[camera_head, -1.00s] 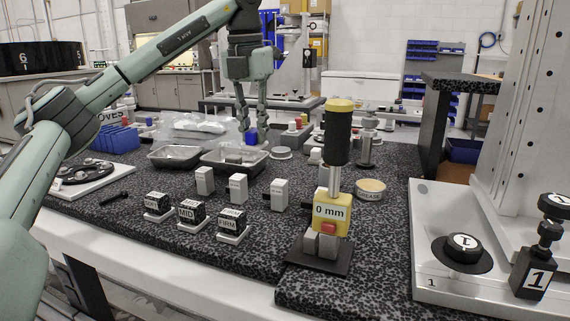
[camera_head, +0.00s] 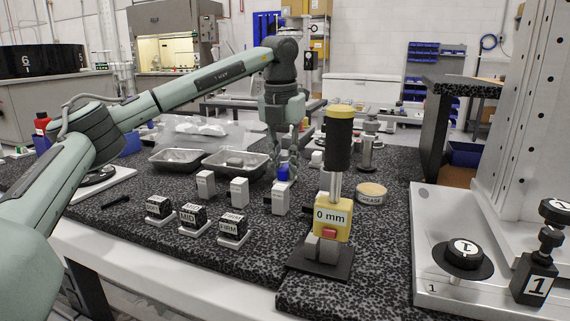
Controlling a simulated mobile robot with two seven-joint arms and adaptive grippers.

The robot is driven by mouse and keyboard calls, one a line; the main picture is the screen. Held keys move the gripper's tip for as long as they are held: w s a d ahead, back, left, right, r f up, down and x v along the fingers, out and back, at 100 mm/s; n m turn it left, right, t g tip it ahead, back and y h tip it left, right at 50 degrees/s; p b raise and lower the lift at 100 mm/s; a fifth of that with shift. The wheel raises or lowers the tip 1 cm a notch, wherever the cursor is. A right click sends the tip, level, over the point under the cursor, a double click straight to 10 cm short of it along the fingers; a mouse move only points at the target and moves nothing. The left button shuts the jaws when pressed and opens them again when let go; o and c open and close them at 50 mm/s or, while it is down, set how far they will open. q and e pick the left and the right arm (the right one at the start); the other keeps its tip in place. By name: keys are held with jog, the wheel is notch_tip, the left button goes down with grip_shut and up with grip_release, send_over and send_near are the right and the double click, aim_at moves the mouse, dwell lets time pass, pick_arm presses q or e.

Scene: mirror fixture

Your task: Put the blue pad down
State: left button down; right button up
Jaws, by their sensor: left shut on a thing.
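The blue pad (camera_head: 283,174) is between the fingers of my left gripper (camera_head: 283,165), which is shut on it. In the picture the pad shows just above the rightmost of three small white blocks (camera_head: 281,200). I cannot tell whether it touches that block or is behind it. My left arm reaches in from the left over the speckled dark tabletop (camera_head: 140,240). My right gripper is not in view.
Two metal trays (camera_head: 207,169) lie left of the gripper. Three labelled dark cubes (camera_head: 188,215) stand in front of the white blocks. A yellow "0 mm" device (camera_head: 332,216) with a black handle stands close on the right, beside a grease tin (camera_head: 371,194).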

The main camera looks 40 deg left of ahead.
aim_at(282, 169)
pick_arm(q)
jog(key=shift+f, duration=0.15)
jog(key=c, duration=1.4)
grip_release()
jog(key=r, duration=0.4)
jog(key=s+r, duration=0.1)
jog(key=r, duration=0.7)
jog(key=shift+s+d+r, duration=0.15)
jog(key=shift+s, duration=0.05)
